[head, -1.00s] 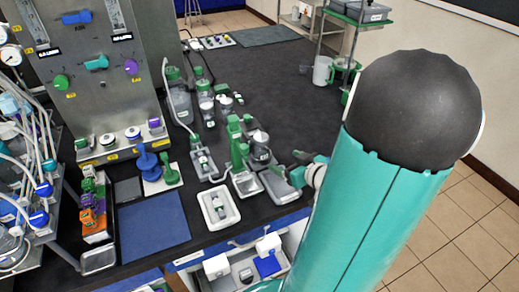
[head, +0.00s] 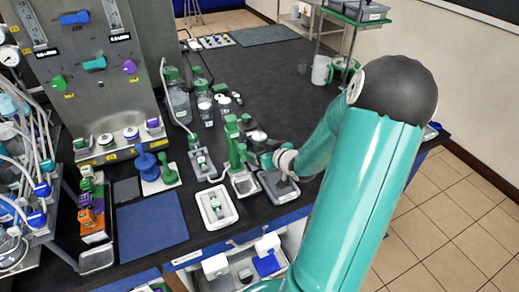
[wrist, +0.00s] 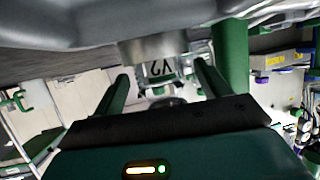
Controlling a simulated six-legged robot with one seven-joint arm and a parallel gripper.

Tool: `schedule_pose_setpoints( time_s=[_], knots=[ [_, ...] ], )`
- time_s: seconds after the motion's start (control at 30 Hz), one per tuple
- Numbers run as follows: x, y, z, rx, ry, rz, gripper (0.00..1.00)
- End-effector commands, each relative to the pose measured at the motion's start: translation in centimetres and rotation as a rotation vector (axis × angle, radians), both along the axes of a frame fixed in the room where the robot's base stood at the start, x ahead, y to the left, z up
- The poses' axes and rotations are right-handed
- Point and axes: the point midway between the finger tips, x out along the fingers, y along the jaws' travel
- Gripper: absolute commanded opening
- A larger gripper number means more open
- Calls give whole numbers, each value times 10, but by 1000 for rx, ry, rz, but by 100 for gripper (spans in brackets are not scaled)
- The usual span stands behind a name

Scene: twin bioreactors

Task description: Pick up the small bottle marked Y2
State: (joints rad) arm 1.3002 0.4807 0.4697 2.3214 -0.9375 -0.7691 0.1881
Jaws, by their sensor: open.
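The small bottle marked Y2 (wrist: 160,69) shows in the wrist view, its label upside down in the picture, with a grey cylindrical part just above it there. My gripper (wrist: 161,76) is open, its two green fingers pointing at the bottle, one to either side of it in the picture. I cannot tell whether the fingers touch it or how far they reach past it. In the head view my gripper (head: 266,161) is low over the bench, beside a green stand (head: 233,145). I cannot make out the Y2 bottle in the head view.
A grey tray (head: 278,188) lies right under my gripper. A white tray (head: 216,208) with small items stands to the left. Several green-capped bottles (head: 178,98) stand behind. A blue mat (head: 152,230) lies at the left.

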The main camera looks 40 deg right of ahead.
Motion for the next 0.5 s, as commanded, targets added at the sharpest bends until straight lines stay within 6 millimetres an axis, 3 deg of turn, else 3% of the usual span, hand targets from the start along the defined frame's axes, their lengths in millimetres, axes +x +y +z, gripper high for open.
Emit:
schedule_pose_setpoints(
  time_s=[0.23, 0.5],
  knots=[
    [2, 0, -1, -1, 0, -1, 75],
    [2, 0, -1, 0, 0, -1, 24]
  ],
)
